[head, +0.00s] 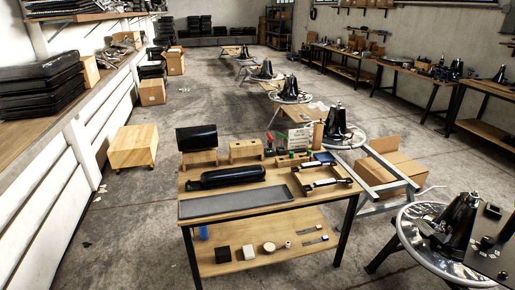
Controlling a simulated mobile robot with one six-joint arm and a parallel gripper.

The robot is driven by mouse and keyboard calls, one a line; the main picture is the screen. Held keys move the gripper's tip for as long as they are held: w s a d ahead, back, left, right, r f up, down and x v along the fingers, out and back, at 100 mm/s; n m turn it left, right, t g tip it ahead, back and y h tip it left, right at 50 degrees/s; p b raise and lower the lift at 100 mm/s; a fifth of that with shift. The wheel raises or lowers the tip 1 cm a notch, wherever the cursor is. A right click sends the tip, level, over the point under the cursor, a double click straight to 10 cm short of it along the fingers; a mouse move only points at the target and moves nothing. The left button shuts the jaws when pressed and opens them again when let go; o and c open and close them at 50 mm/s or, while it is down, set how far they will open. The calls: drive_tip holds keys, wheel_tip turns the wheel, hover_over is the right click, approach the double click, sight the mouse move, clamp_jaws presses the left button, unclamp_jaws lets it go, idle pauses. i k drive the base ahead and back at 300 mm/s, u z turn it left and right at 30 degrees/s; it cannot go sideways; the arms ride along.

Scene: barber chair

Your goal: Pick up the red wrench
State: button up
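The work table (295,203) stands in the middle of the head view. A small upright red item (269,141) shows at the table's back edge, beside wooden blocks. It may be the red wrench, but it is too small to tell its shape. A green item stands close to its right. My gripper is not in view.
The table holds a black cushion (232,176), a flat grey tray (235,201) and wooden blocks (246,151). Its lower shelf (223,265) holds small parts. Round metal bases (448,240) stand at right. Bare floor (125,240) lies left of the table.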

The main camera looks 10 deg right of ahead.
sight(270, 145)
drive_tip(key=z, duration=0.15)
drive_tip(key=i, duration=0.95)
drive_tip(key=u, duration=0.2)
drive_tip(key=k, duration=0.15)
drive_tip(key=u, duration=1.25)
